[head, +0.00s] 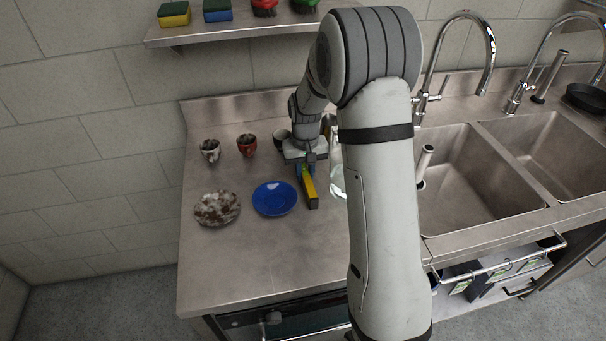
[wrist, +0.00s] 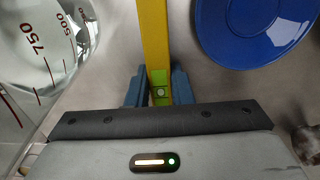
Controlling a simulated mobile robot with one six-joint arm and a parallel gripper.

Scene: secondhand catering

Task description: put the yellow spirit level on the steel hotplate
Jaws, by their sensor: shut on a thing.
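The yellow spirit level (head: 309,188) is a narrow yellow bar with a dark end, over the steel counter left of the sinks. My gripper (head: 304,168) is shut on it from above. In the wrist view the level (wrist: 154,40) runs away from me between the blue fingers of my gripper (wrist: 158,88), with a green vial near the fingertips. I cannot tell whether the level touches the counter. I cannot make out a steel hotplate in either view.
A blue plate (head: 274,198) lies close left of the level, a mottled plate (head: 217,208) farther left. A glass jug (wrist: 45,45) stands close on the other side. Small cups (head: 247,145) stand behind. The front counter (head: 240,262) is clear; sinks (head: 470,180) lie right.

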